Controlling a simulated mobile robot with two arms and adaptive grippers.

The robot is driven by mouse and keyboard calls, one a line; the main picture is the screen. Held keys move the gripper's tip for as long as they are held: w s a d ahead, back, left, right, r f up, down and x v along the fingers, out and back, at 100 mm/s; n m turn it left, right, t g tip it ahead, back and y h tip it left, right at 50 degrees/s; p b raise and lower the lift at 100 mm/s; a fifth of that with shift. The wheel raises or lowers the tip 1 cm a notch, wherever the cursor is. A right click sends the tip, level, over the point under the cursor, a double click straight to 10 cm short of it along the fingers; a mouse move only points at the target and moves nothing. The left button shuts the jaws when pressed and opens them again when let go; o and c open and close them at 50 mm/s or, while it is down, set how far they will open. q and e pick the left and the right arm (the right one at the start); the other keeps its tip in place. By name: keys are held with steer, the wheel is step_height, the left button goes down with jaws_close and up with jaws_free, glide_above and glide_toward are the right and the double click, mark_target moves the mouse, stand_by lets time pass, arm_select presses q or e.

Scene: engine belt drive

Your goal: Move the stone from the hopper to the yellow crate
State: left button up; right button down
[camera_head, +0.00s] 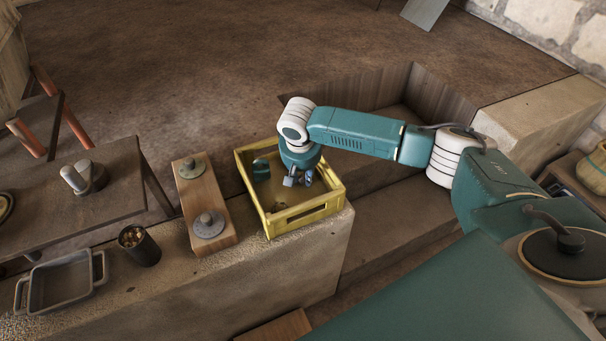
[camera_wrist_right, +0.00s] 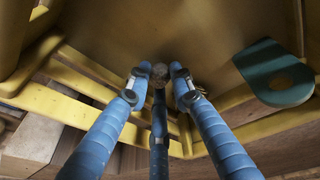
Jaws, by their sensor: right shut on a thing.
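The yellow crate (camera_head: 306,214) stands on the stone ledge in the middle of the head view. My right gripper (camera_head: 299,180) reaches down over the crate's open top, inside its rim. In the right wrist view, the blue fingers of my right gripper (camera_wrist_right: 158,80) are closed on a small brownish stone (camera_wrist_right: 160,71) at their tips. The crate's yellow slats (camera_wrist_right: 75,115) show around the fingers there. The stone is too small or hidden to make out in the head view. I cannot pick out the hopper. My left gripper is not in view.
A teal piece with a hole (camera_wrist_right: 281,74) is by the crate's wall. A wooden board with two metal knobs (camera_head: 205,200) lies left of the crate. Further left are a dark cup (camera_head: 139,247) and a metal tray (camera_head: 62,284). A sunken pit (camera_head: 385,92) lies behind my right arm.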

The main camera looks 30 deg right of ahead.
steer(key=c, duration=1.5)
jaws_free()
steer(key=shift+f, duration=0.1)
steer(key=v, duration=1.2)
steer(key=shift+r, duration=0.2)
steer(key=shift+s+f, duration=0.1)
